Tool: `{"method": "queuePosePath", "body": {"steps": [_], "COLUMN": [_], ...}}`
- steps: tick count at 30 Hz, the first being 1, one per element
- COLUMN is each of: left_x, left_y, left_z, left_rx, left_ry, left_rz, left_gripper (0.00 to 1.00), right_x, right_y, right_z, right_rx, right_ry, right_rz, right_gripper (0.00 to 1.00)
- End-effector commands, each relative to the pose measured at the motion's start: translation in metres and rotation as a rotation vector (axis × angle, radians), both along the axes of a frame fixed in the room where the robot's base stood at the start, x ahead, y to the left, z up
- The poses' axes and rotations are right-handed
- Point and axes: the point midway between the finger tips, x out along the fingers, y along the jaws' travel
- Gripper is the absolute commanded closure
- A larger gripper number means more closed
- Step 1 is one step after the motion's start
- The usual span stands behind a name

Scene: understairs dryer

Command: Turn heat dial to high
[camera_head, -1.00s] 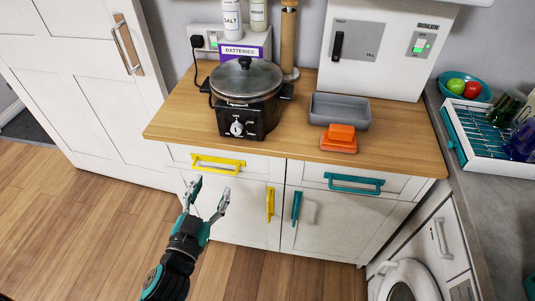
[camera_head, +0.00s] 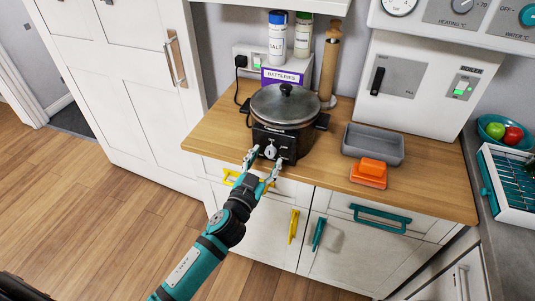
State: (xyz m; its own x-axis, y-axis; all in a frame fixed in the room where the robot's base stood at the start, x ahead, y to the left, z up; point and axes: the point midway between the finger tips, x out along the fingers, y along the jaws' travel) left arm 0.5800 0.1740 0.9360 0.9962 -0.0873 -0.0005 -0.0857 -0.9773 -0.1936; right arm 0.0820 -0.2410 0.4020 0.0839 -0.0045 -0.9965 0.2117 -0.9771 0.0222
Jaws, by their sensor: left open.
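A black slow cooker (camera_head: 290,112) with a lid stands on the wooden counter, its front panel facing me. The heat dial (camera_head: 270,151) is a light round knob low on that panel. My left gripper (camera_head: 264,160) is open, its two fingers on either side of the dial in the picture. I cannot tell whether the fingers touch the dial or the panel. The dial's small markings are too small to read. My right gripper is not in view.
The wooden counter (camera_head: 220,143) also holds a grey tray (camera_head: 373,144), an orange block (camera_head: 369,172) and a purple batteries box (camera_head: 283,78). A yellow drawer handle (camera_head: 230,177) lies just below my left gripper. The white boiler (camera_head: 418,85) stands at the right.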

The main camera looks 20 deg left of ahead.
Motion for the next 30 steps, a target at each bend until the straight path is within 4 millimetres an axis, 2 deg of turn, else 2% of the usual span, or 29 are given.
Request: {"method": "queuePosePath", "body": {"steps": [6,14,26,27,30], "left_x": [0.017,0.018,0.017,0.017,0.017], "left_y": [-0.002,-0.002,-0.002,-0.002,-0.002], "left_z": [0.000,0.000,0.000,0.000,0.000], "left_rx": [0.000,0.000,0.000,0.000,0.002], "left_ry": [0.001,0.000,0.000,0.000,0.000], "left_rz": [0.000,0.000,0.000,0.000,0.000], "left_gripper": [0.47,0.47,0.97,1.00,1.00], "right_x": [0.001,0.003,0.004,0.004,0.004], "right_y": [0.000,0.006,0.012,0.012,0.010], "right_z": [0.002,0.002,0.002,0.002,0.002], "right_rx": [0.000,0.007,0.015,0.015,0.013], "right_ry": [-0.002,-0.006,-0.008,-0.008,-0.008], "right_rz": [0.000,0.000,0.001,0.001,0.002], "right_gripper": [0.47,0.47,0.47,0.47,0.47]}}
